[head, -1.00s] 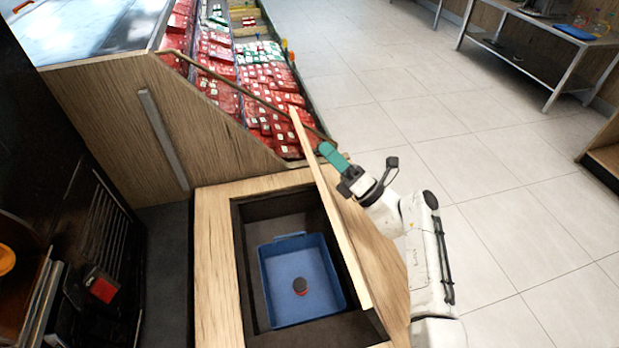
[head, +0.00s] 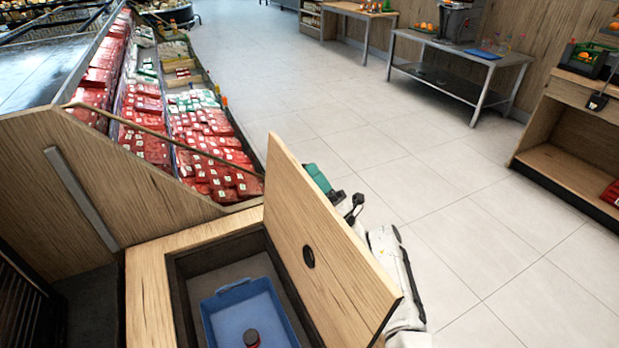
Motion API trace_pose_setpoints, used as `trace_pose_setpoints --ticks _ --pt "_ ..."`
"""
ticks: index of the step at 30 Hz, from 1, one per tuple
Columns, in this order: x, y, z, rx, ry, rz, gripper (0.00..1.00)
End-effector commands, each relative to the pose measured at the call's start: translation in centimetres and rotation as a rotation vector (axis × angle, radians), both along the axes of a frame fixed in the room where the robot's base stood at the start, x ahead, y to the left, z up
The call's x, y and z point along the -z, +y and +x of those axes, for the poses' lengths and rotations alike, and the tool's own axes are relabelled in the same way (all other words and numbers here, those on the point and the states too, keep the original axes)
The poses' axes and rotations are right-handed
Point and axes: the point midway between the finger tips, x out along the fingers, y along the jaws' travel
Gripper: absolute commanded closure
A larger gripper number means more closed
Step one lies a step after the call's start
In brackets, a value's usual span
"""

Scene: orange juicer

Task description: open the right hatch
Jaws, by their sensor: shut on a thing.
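The hatch (head: 320,240) is a light wooden panel with a dark round hole. It stands raised and tilted along the right side of the opening in the wooden counter (head: 148,285), its broad face toward me. My gripper (head: 315,174) has teal fingers and is behind the panel's upper right edge. It is shut on the hatch; the panel hides the fingertips and the exact contact.
A display case with red packages (head: 200,140) stands just beyond the counter. Tiled floor (head: 440,190) is free to the right. A metal table (head: 437,52) and a wooden shelf (head: 560,140) stand farther off at the right.

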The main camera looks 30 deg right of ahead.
Motion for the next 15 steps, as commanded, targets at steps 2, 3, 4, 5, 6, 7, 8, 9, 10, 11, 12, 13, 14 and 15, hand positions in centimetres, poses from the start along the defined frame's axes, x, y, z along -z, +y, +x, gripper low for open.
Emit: trace_pose_setpoints --ticks 2,3,4,5,6,7,8,9,10,11,12,13,14,15 --pt "0.18 0.09 -0.06 -0.003 0.002 -0.001 1.0" --pt "0.18 0.09 -0.07 -0.003 0.002 -0.001 1.0" --pt "0.19 0.09 -0.06 -0.003 0.002 -0.001 1.0" --pt "0.19 0.1 -0.06 -0.003 0.002 -0.001 1.0" --pt "0.19 0.1 -0.06 -0.003 0.002 -0.001 1.0" --pt "0.21 0.11 -0.07 -0.003 0.002 -0.001 1.0" --pt "0.21 0.11 -0.07 -0.003 0.002 -0.001 1.0" --pt "0.22 0.11 -0.07 -0.002 0.003 -0.001 0.66" --pt "0.22 0.11 -0.07 -0.002 0.003 -0.001 0.63" --pt "0.21 0.11 -0.06 -0.002 0.003 -0.002 0.6" --pt "0.2 0.1 -0.06 -0.002 0.003 -0.002 0.56" --pt "0.18 0.1 -0.05 -0.002 0.002 -0.001 0.54" --pt "0.16 0.09 -0.05 -0.002 0.002 -0.001 0.51" --pt "0.14 0.09 -0.04 -0.002 0.002 -0.001 0.47"
